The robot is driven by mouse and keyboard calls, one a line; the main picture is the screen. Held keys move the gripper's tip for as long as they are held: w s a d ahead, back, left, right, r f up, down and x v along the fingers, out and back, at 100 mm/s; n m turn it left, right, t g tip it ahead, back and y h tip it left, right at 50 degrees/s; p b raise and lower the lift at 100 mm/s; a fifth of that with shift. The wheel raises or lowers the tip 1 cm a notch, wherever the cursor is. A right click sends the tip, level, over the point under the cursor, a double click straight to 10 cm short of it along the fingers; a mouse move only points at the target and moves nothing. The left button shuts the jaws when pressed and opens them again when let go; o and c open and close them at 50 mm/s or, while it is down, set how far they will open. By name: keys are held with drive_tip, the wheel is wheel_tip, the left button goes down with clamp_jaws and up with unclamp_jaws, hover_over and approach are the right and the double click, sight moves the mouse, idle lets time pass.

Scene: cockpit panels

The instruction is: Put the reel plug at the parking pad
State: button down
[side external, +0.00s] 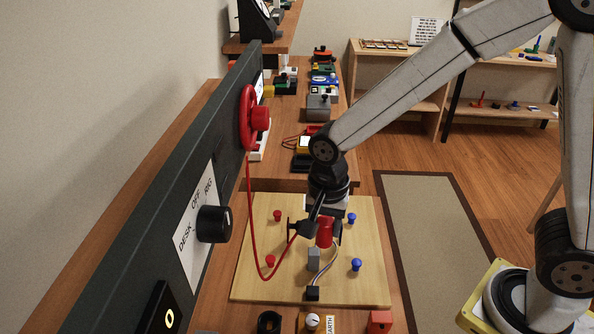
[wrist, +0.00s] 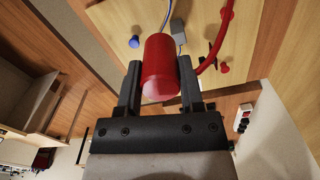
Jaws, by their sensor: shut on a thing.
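The reel plug (side external: 325,232) is a red cylinder held by my gripper (side external: 318,228) above the wooden board. In the wrist view the plug (wrist: 160,68) sits between the two dark fingers of my gripper (wrist: 159,75), which touch its sides. A red cord (side external: 250,205) hangs from the red reel (side external: 254,117) on the dark panel, loops low over the board and rises to the gripper. The cord also shows in the wrist view (wrist: 223,42). I cannot tell which surface is the parking pad.
The wooden board (side external: 250,285) bears red pegs (side external: 277,215), blue pegs (side external: 356,264) and a grey block (side external: 314,259) with wires. A knob (side external: 213,224) juts from the dark panel (side external: 140,200) at left. A red block (side external: 380,321) stands at the front edge.

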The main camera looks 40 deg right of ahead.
drive_tip(key=w+d+f, duration=0.2)
drive_tip(key=w+d, duration=0.2)
drive_tip(key=d, duration=0.5)
drive_tip(key=w+d+f, duration=0.2)
drive_tip(key=w+d, duration=0.3)
drive_tip(key=d, duration=0.4)
drive_tip(key=shift+w+d, duration=0.15)
drive_tip(key=shift+d, duration=0.25)
drive_tip(key=shift+f, duration=0.1)
drive_tip(key=w+f, duration=0.3)
drive_tip(key=w, duration=0.1)
drive_tip(key=w+d+f, duration=0.1)
drive_tip(key=w+f, duration=0.1)
drive_tip(key=w, duration=0.2)
drive_tip(key=w+f, duration=0.3)
drive_tip(key=w, duration=0.1)
drive_tip(key=shift+w+d+f, duration=0.3)
drive_tip(key=shift+w+d, duration=0.05)
drive_tip(key=shift+d, duration=0.05)
drive_tip(key=shift+w+f, duration=0.3)
